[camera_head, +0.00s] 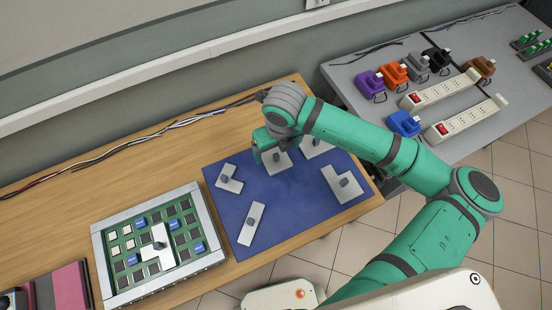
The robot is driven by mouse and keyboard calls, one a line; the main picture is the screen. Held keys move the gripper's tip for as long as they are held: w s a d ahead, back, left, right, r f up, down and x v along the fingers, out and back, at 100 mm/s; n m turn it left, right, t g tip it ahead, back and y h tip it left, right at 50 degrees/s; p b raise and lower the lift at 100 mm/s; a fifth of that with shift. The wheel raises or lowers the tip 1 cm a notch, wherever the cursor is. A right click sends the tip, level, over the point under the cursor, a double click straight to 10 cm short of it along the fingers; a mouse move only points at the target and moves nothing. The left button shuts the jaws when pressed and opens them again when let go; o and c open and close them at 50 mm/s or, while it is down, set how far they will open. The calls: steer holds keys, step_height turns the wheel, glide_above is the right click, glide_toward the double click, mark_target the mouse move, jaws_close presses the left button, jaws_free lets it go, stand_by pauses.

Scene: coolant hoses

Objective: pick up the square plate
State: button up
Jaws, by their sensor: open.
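A light grey plate that looks square (283,167), with a dark knob on top, lies on the blue mat (290,206) near its back edge. My gripper (265,150) is open, pointing down at the left side of this plate. The gripper and wrist overlap part of the plate. I cannot tell the height of the fingertips above it, or whether they touch it. The gap between the fingers is hard to see from this angle.
Other grey knobbed plates lie on the mat: an L-shaped one (230,178), a long one (251,223), a larger one (343,184) and one (318,147) partly behind my arm. A framed board (208,230) stands left. Cables (120,142) run along the wall.

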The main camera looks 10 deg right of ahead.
mark_target(277, 155)
steer(key=shift+w+a+f, duration=0.1)
steer(key=shift+f, duration=2.05)
steer(key=c, duration=1.3)
steer(key=shift+o, duration=0.2)
steer(key=shift+r, duration=0.1)
